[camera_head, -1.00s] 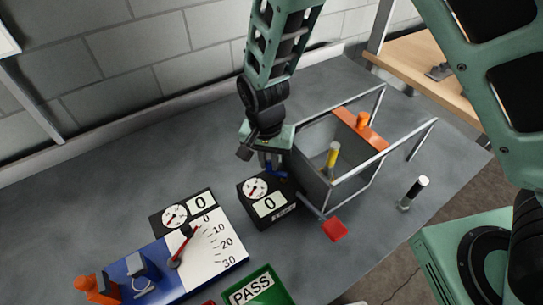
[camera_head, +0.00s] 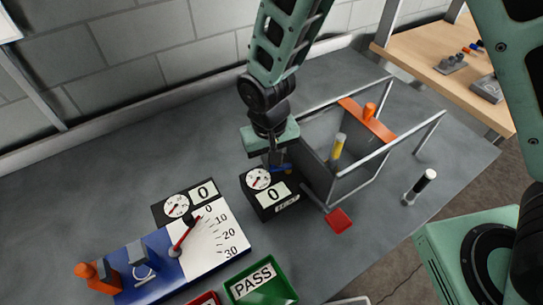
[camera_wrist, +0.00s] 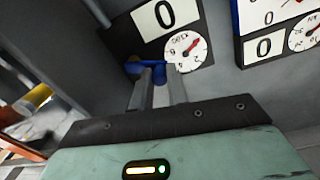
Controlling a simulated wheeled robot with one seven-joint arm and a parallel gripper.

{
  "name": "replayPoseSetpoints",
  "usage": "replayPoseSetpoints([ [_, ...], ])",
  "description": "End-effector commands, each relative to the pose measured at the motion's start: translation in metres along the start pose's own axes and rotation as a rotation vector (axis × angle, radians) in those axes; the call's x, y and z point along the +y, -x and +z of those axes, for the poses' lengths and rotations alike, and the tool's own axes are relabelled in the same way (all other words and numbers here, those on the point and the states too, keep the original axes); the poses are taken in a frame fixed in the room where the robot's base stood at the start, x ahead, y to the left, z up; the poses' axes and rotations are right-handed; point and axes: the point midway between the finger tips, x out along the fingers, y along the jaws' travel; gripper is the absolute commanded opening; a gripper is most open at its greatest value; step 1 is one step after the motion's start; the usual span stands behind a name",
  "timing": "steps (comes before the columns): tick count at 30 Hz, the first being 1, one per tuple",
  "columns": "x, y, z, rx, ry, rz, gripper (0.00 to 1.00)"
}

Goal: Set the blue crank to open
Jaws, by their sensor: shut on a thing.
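The blue crank (camera_head: 284,167) is on the far side of a black gauge box (camera_head: 262,206) with a round dial and a "0" display. My gripper (camera_head: 275,164) is down at the crank, its fingers shut on it. In the wrist view, the blue crank (camera_wrist: 136,67) shows around the tips of my gripper (camera_wrist: 158,76). The fingers hide part of the crank, so I cannot tell its exact setting.
An open grey chamber (camera_head: 325,185) with metal rails and an orange bar stands just right. A red pad (camera_head: 339,221) and a white-capped post (camera_head: 419,187) are nearby. A blue-based gauge (camera_head: 165,268) and a green PASS tray (camera_head: 262,283) are at the front left.

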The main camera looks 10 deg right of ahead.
Motion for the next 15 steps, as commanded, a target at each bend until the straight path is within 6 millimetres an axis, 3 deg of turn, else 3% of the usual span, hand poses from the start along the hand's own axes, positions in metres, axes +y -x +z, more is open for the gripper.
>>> replayPoseSetpoints([
  [13,0.0000,0.0006,0.0008,-0.001,0.010,0.000,0.00],
  [14,0.0000,0.0006,0.0008,-0.001,0.009,0.000,0.21],
  [15,0.0000,0.0006,0.0008,-0.001,0.009,0.000,0.33],
])
